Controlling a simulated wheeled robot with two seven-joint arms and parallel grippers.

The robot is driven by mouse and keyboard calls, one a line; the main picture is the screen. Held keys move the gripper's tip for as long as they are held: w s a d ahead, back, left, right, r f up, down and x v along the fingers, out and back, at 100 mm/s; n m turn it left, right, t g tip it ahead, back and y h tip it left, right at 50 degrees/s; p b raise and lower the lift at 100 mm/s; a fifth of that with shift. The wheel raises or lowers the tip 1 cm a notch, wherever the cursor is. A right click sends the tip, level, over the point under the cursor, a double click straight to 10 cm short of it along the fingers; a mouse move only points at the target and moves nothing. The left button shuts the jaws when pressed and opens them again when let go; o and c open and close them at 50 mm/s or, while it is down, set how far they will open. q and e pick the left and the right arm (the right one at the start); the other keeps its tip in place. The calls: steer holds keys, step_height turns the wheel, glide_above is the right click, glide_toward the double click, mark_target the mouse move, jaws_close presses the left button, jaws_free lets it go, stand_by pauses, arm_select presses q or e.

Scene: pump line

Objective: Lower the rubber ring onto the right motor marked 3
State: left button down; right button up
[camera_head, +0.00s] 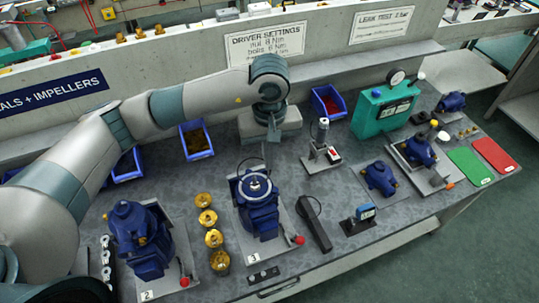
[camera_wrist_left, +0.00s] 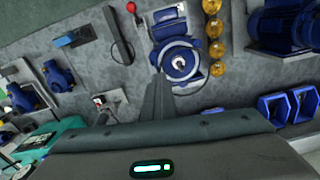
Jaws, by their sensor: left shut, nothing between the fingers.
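The motor marked 3 (camera_head: 262,218) is dark blue and stands upright on a grey plate, with a pale round flange on top. In the left wrist view the same motor (camera_wrist_left: 172,30) lies just beyond my fingertips. A thin dark rubber ring (camera_head: 238,166) shows as an arc at the back of the flange; in the left wrist view it (camera_wrist_left: 204,52) loops loosely around the flange, off-centre. I cannot tell whether it is seated or tilted above. My left gripper (camera_head: 267,164) is shut and empty, just behind the flange, its tips (camera_wrist_left: 159,78) close to the ring. My right gripper is not in view.
A motor marked 2 (camera_head: 140,236) stands at left, with several brass parts (camera_head: 207,218) between the motors. A black handheld tool (camera_head: 314,224) lies right of motor 3. Blue bins (camera_head: 196,141) and a teal tester (camera_head: 382,108) stand behind.

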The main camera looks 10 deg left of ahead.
arm_select(q)
steer(key=shift+f, duration=0.8)
step_height(320, 180, down, 2)
steer(key=shift+f+b, duration=0.25)
steer(key=shift+b, duration=0.55)
steer(key=shift+f+b, duration=0.8)
steer(key=shift+b, duration=0.15)
steer(key=shift+w+b, duration=0.1)
steer(key=shift+b, duration=0.55)
steer(key=shift+f+b, duration=0.6)
steer(key=shift+b, duration=0.4)
stand_by(1.4)
steer(key=c, duration=2)
jaws_free()
steer(key=shift+w+d, duration=0.1)
steer(key=shift+w, duration=0.05)
steer(key=shift+c, duration=0.2)
steer(key=shift+s+a, duration=0.25)
steer(key=shift+w+d, duration=0.1)
steer(key=shift+d, duration=0.05)
